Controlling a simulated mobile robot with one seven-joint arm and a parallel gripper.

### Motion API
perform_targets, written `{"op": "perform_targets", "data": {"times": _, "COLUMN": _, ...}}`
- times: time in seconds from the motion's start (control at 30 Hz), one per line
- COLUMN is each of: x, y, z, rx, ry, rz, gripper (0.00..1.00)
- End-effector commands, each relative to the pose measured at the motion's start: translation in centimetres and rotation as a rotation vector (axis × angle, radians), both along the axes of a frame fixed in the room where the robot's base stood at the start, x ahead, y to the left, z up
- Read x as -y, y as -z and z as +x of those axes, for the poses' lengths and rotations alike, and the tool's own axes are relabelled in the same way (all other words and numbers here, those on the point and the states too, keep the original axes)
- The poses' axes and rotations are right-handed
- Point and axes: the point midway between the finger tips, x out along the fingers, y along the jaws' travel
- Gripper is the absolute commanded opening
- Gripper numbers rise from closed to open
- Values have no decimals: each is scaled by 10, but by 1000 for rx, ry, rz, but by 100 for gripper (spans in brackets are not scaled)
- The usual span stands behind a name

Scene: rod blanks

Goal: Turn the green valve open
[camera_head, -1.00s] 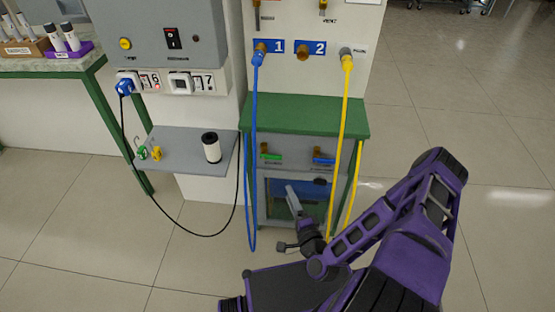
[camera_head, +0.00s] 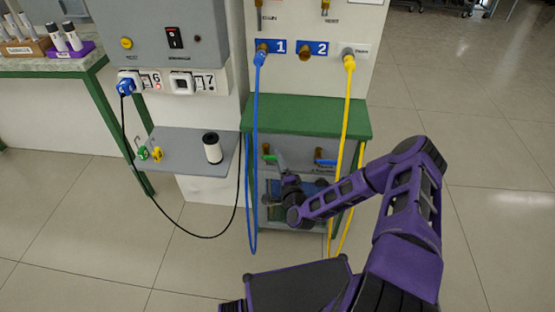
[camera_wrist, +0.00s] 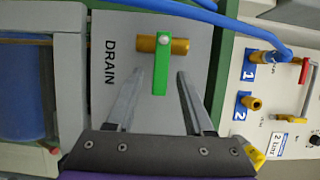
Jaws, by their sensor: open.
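The green valve handle (camera_wrist: 162,65) lies across its brass pipe (camera_wrist: 181,46) on a grey panel marked DRAIN. In the head view the green handle (camera_head: 282,163) shows on the lower cabinet front, at the left, partly hidden by my gripper. My gripper (camera_wrist: 162,75) is open. In the wrist view its two fingers lie on either side of the handle's free end, with a gap on each side. I cannot tell how far in depth the fingertips are from it. In the head view my gripper (camera_head: 288,187) is in front of the cabinet, just below the handle.
A blue-handled valve (camera_head: 325,162) is to the right of the green one. A blue hose (camera_head: 254,150) hangs left of the valves and a yellow hose (camera_head: 345,120) hangs right. The green tabletop (camera_head: 305,116) overhangs above. A grey shelf (camera_head: 185,160) stands to the left.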

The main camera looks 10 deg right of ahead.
Motion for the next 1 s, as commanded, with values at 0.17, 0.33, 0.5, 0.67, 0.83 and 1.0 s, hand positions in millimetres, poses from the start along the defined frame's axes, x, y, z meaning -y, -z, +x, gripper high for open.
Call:
{"op": "perform_targets", "data": {"times": 0.17, "x": -1, "y": 0, "z": 13, "rx": 1, "ry": 0, "rz": 1, "gripper": 52}}
{"op": "perform_targets", "data": {"times": 0.33, "x": -1, "y": -1, "z": 16, "rx": 1, "ry": 0, "rz": 1, "gripper": 52}}
{"op": "perform_targets", "data": {"times": 0.5, "x": -1, "y": -1, "z": 15, "rx": 0, "ry": 0, "rz": 1, "gripper": 45}}
{"op": "perform_targets", "data": {"times": 0.67, "x": -1, "y": 0, "z": 15, "rx": 0, "ry": 0, "rz": 1, "gripper": 16}}
{"op": "perform_targets", "data": {"times": 0.83, "x": -1, "y": 0, "z": 15, "rx": 0, "ry": 0, "rz": 1, "gripper": 0}}
{"op": "perform_targets", "data": {"times": 1.0, "x": -1, "y": 0, "z": 15, "rx": 0, "ry": 0, "rz": 0, "gripper": 0}}
